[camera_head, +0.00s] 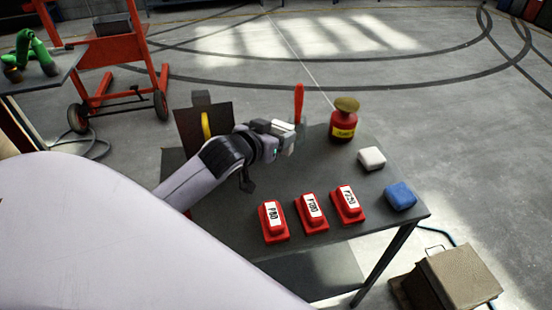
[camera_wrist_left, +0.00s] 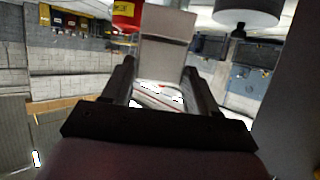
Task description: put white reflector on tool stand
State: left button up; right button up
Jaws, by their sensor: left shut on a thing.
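My left gripper (camera_head: 284,136) is above the far part of the dark table. In the left wrist view the gripper (camera_wrist_left: 160,85) is shut on a pale, flat-faced block, which I take to be the white reflector (camera_wrist_left: 167,42). In the head view only a small pale part of the reflector (camera_head: 287,129) shows at the fingertips. My right gripper is not in view.
The table (camera_head: 240,222) bears three labelled red blocks (camera_head: 311,213), a white block (camera_head: 371,158), a blue block (camera_head: 400,196) and a red can (camera_head: 343,122). A red upright handle (camera_head: 298,103) shows close behind my gripper. A brown box (camera_head: 452,280) stands at lower right.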

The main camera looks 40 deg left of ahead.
pick_arm(q)
jog(key=shift+f+b, duration=0.35)
jog(key=shift+f, duration=3.25)
jog(key=shift+f, duration=0.1)
jog(key=o, duration=1.1)
jog(key=shift+c, duration=0.2)
jog(key=shift+r, duration=0.2)
jog(key=shift+s, duration=0.35)
jog(key=v, duration=1.1)
jog(key=shift+s, duration=0.15)
